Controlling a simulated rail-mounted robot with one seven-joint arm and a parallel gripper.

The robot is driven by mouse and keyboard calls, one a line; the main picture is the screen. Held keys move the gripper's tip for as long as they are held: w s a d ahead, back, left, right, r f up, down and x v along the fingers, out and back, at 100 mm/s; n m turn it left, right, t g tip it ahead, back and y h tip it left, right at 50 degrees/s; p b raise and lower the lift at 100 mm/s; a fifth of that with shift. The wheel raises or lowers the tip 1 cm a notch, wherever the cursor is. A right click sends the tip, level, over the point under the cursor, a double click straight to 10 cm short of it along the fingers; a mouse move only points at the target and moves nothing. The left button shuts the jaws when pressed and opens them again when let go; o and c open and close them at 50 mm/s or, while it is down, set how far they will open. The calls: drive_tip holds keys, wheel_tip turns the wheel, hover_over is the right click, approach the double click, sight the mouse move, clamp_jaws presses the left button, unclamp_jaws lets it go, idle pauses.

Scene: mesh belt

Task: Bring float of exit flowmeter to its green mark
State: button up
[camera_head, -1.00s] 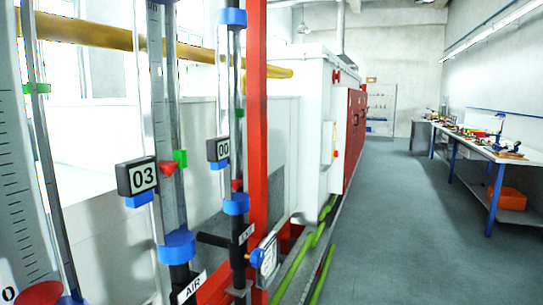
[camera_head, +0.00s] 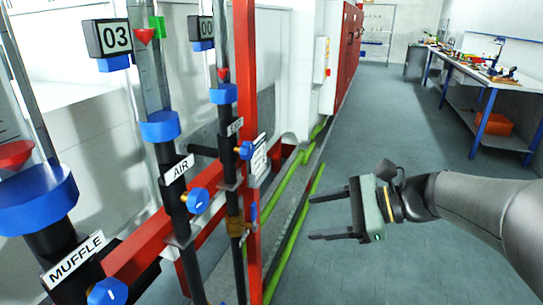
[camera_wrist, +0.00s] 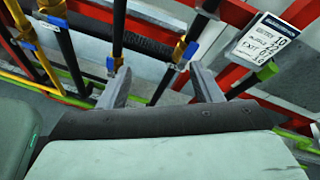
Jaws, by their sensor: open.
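The exit flowmeter is the right of three tubes, with a partly readable label starting "EX" (camera_head: 235,127). Its small red float (camera_head: 222,74) sits just above the blue lower collar (camera_head: 223,93). Its display (camera_head: 201,28) seems to read 00, and its green mark is out of view above. A blue knob (camera_head: 245,150) sticks out beside the label. My gripper (camera_head: 312,218) is open and empty, right of and below this knob, with its fingers pointing left. In the wrist view the two fingers (camera_wrist: 160,88) are spread, with pipes beyond them.
The AIR flowmeter (camera_head: 160,127) with display 03 and the MUFFLE flowmeter (camera_head: 38,198) stand left, with their own blue knobs. A red post (camera_head: 245,60) rises beside the exit tube. A white card (camera_wrist: 262,50) hangs near the pipes.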

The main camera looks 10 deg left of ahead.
drive_tip(key=w+d+r+m+t+y, duration=0.1)
drive_tip(key=w+r+m+t+y, duration=0.2)
drive_tip(key=w+r, duration=0.35)
drive_tip(key=g+y, duration=0.1)
approach(251, 152)
drive_tip(key=a, duration=0.3)
drive_tip(key=w+a, duration=0.1)
drive_tip(key=a, duration=0.2)
drive_tip(key=w+a, duration=0.1)
drive_tip(key=a, duration=0.3)
drive_tip(key=shift+f, duration=0.15)
drive_tip(key=c, duration=1)
